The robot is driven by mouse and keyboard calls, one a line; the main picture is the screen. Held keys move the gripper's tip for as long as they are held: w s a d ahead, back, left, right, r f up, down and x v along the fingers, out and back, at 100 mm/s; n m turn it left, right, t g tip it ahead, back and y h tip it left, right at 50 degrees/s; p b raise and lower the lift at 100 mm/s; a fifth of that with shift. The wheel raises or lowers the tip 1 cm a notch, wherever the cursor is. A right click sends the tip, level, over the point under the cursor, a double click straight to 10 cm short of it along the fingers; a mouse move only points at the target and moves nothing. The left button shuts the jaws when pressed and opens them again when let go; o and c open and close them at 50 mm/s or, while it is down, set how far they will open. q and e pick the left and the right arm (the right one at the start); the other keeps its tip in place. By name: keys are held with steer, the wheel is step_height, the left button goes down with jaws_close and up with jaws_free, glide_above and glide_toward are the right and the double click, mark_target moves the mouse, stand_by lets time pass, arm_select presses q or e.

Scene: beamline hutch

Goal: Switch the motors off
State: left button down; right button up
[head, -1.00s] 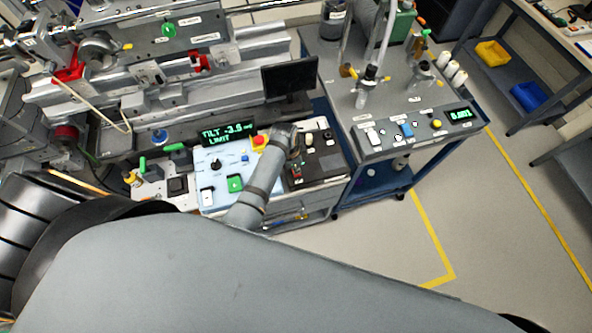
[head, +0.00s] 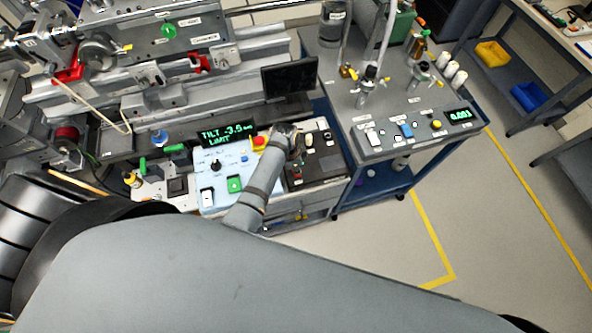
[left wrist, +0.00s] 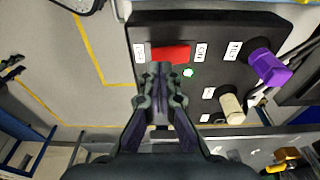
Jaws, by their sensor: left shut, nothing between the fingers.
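In the left wrist view a black control panel (left wrist: 215,25) carries a red rocker switch (left wrist: 171,53) with a small white label on each side. A green lamp (left wrist: 188,72) is lit just below and right of it. My left gripper (left wrist: 159,70) is shut and empty, its fingertips close to the switch's lower edge; I cannot tell whether they touch. In the head view the left gripper (head: 297,150) is over the black panel (head: 323,162) and hides part of it. My right gripper is not in view.
A purple knob (left wrist: 268,66) and a cream knob (left wrist: 230,107) stand up from the panel to the right. Beside it are a light-blue panel (head: 222,171) with a red-and-yellow stop button (head: 259,143), a dark monitor (head: 289,77) and a grey cart (head: 402,110).

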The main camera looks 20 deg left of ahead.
arm_select(q)
steer(key=shift+f, duration=0.15)
steer(key=shift+f+b, duration=0.55)
steer(key=shift+f, duration=0.35)
stand_by(0.5)
step_height(320, 180, up, 3)
steer(key=p, duration=0.3)
steer(key=shift+r, duration=2.05)
steer(key=shift+f, duration=0.1)
